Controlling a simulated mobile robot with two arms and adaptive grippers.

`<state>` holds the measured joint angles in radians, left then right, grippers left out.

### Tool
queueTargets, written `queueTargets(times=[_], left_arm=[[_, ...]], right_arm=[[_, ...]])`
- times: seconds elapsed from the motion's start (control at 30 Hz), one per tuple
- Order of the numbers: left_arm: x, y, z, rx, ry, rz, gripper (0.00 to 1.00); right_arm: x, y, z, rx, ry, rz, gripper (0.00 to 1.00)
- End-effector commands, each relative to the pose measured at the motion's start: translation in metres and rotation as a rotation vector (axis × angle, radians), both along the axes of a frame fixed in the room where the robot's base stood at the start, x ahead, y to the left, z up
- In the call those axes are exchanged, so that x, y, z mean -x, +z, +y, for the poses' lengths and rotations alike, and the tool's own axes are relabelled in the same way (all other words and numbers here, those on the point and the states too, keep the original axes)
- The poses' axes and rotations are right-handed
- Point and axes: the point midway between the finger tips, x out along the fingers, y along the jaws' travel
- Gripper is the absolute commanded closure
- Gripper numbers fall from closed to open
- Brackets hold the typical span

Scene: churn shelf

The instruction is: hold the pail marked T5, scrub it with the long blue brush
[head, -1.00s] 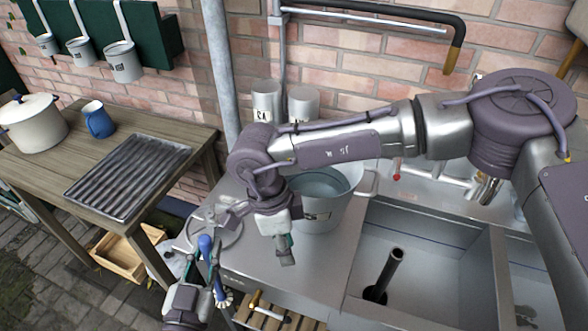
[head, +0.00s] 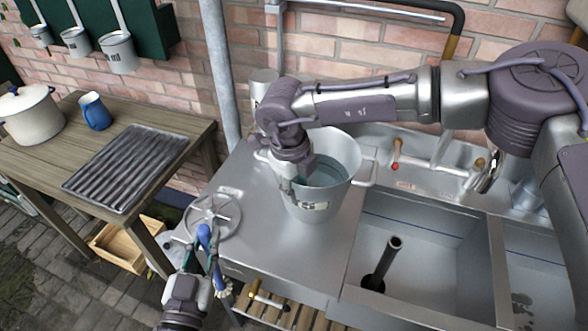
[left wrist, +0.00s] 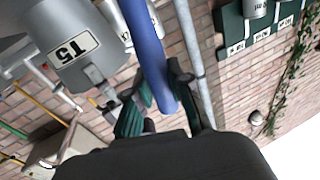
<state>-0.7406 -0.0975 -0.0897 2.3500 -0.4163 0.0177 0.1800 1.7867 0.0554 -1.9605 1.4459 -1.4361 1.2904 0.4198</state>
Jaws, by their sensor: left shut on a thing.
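The grey metal pail (head: 335,199) stands on the steel counter beside the sink; its label reads T5 in the left wrist view (left wrist: 75,48). My right gripper (head: 283,184) is at the pail's left rim, pointing down; its fingers are partly hidden, and I cannot tell whether they have closed on the rim. My left gripper (head: 201,262) is shut on the long blue brush (head: 205,236), held in front of the counter's left end, apart from the pail. The blue handle (left wrist: 148,55) runs between the left fingers (left wrist: 155,107) in the wrist view. Pale bristles (head: 227,290) show low down.
The sink basin (head: 420,240) with an upright dark pipe (head: 386,262) lies right of the pail. A round spoked metal piece (head: 213,216) is on the counter's left. A wooden table (head: 70,160) with a ribbed tray (head: 128,166), blue jug (head: 95,110) and pot (head: 30,116) stands left.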

Motion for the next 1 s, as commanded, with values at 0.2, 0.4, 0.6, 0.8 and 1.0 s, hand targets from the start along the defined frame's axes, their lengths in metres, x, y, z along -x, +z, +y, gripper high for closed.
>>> queueTargets(times=[0.2, 0.4, 0.6, 0.8, 1.0], left_arm=[[0.000, 0.001, 0.000, 0.000, 0.000, -0.002, 1.00], [0.000, 0.001, 0.000, 0.000, 0.000, -0.002, 1.00], [0.000, 0.001, 0.000, 0.000, 0.000, -0.002, 1.00], [0.000, 0.001, 0.000, 0.000, 0.000, -0.002, 1.00], [0.000, 0.001, 0.000, 0.000, 0.000, -0.002, 1.00]], right_arm=[[-0.003, -0.029, -0.002, 0.000, 0.001, 0.001, 0.68], [-0.004, -0.037, -0.003, -0.001, 0.001, -0.001, 0.68], [-0.004, -0.037, -0.003, -0.001, 0.002, 0.000, 0.68], [-0.004, -0.037, -0.003, 0.000, 0.002, 0.000, 0.96], [-0.004, -0.037, -0.003, 0.000, 0.002, 0.000, 1.00]])
